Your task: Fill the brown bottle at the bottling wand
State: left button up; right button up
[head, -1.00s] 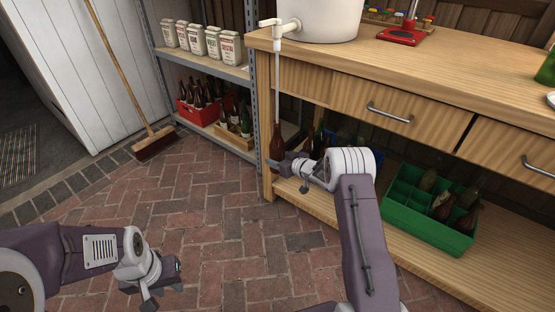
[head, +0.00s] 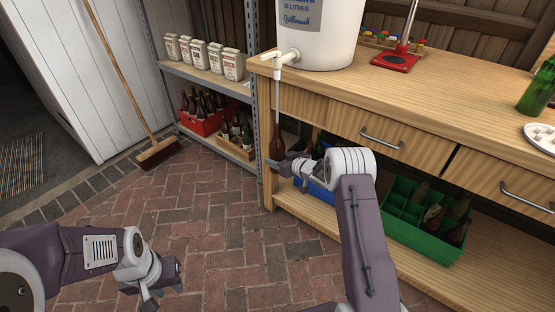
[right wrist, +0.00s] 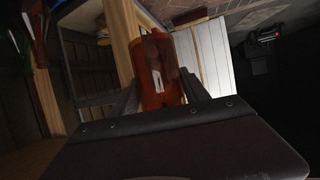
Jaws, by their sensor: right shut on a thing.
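The brown bottle (head: 277,146) is upright below the white tap at the counter's left end. My right gripper (head: 277,166) is shut around its lower body. In the right wrist view the amber bottle (right wrist: 160,65) stands between the two fingers (right wrist: 165,95). The thin bottling wand (head: 277,95) hangs from the tap (head: 277,57) and meets the bottle's mouth; its lower end appears to be inside the neck. The liquid level cannot be made out. My left gripper (head: 163,287) is empty, low over the bricks, its fingers apart.
The white bucket (head: 320,35) stands on the wooden counter (head: 440,105). A metal shelf (head: 253,110) is close left of the bottle. A green crate (head: 405,225) with bottles and a blue crate (head: 318,193) are on the lower shelf. The brick floor (head: 215,220) is open.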

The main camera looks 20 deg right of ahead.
aim_at(281, 145)
jog(key=shift+r+p, duration=2.95)
jog(key=shift+r, duration=0.5)
dwell(4.5)
